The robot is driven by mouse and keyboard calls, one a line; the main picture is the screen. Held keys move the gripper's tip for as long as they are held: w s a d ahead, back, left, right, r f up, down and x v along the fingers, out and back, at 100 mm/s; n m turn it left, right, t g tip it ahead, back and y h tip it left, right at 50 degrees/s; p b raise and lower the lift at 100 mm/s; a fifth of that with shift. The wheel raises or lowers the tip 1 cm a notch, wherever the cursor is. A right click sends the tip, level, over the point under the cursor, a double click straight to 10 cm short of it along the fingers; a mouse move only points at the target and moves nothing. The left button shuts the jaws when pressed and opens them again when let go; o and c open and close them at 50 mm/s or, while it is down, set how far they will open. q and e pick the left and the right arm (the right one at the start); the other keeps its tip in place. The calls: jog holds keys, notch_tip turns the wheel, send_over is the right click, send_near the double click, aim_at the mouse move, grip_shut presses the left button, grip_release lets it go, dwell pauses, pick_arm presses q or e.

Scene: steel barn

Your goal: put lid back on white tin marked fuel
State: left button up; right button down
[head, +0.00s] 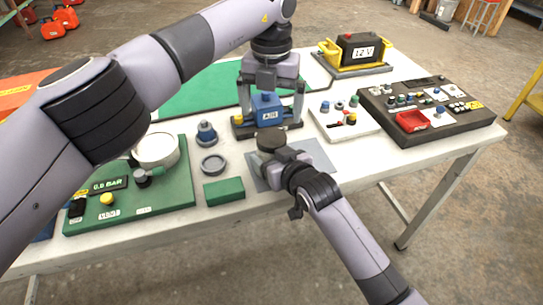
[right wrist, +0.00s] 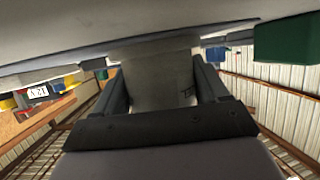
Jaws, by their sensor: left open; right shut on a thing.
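My right gripper (head: 268,160) is shut on a pale tin-like body, which fills the space between the fingers in the right wrist view (right wrist: 160,78). A small dark mark shows on it, too small to read. A dark round top (head: 271,139) shows above this gripper in the head view; I cannot tell whether it is a lid or an opening. A round grey lid-like piece (head: 213,164) lies on the table to the left. My left gripper (head: 270,108) is open, its fingers on either side of a blue block marked AIR (head: 267,106).
A green gauge panel (head: 172,191) and a green block (head: 224,191) stand at left front. A blue-topped knob (head: 206,133) stands behind the grey piece. A white switch plate (head: 345,128), dark control panel (head: 460,120) and 12V battery (head: 358,50) stand at right.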

pick_arm(q)
notch_tip(320, 180, up, 5)
dwell(0.4)
pick_arm(e)
grip_release()
jog(key=shift+p+v, duration=0.3)
jog(key=shift+v, duration=3.25)
pick_arm(q)
jog(key=shift+r, duration=0.3)
